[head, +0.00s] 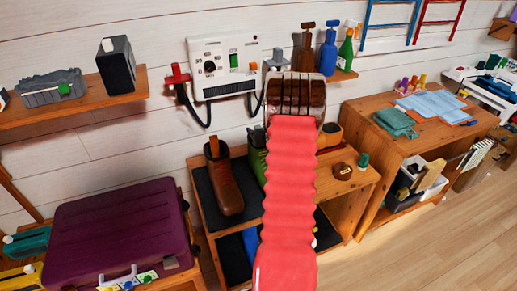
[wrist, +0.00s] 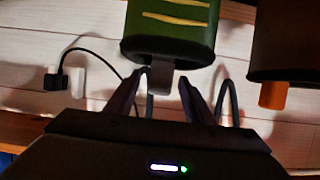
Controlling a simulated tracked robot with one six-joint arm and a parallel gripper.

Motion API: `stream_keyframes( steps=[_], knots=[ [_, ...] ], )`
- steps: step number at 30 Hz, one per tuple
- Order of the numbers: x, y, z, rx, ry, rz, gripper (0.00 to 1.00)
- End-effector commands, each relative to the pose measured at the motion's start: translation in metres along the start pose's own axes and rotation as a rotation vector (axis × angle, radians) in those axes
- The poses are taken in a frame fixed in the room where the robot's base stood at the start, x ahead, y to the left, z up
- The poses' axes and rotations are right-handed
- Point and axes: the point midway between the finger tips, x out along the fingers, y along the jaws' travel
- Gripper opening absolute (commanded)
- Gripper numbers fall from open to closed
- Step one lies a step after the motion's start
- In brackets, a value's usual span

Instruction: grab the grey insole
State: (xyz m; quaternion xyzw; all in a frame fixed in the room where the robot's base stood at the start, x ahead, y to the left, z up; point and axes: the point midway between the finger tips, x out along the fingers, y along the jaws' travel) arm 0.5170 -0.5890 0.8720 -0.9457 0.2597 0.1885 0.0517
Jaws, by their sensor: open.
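The grey insole (wrist: 160,78) is a short grey tab sticking out of the opening of the green boot (wrist: 168,32), which has yellow laces. The wrist view shows the boots upside down. My gripper (wrist: 162,84) is open, with one finger on each side of the tab. I cannot tell whether either finger touches it. In the head view the green boot (head: 257,162) is partly hidden behind my red-sleeved arm, and my fingers are not clearly visible there.
A brown boot (head: 222,180) with an orange insole (wrist: 273,95) stands beside the green boot on a wooden shelf unit (head: 350,190). A white control box (head: 224,68) with cables is on the wall behind. A purple case (head: 115,230) lies at the left.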

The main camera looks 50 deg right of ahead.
Motion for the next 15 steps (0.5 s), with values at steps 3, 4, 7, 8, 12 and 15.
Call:
stream_keyframes(
  steps=[3, 4, 7, 8, 12, 15],
  knots=[
    [-0.0002, -0.0002, -0.0001, 0.0, 0.0, 0.0, 0.48],
    [-0.0002, -0.0002, -0.0001, 0.0, 0.0, 0.0, 0.48],
    [-0.0002, -0.0003, -0.0002, 0.0, 0.0, 0.0, 0.48],
    [-0.0002, -0.0003, -0.0002, 0.0, 0.0, 0.0, 0.48],
    [-0.0003, -0.0004, -0.0002, 0.0, 0.0, -0.001, 0.47],
    [-0.0003, -0.0005, -0.0002, 0.0, 0.0, -0.001, 0.4]
  ],
)
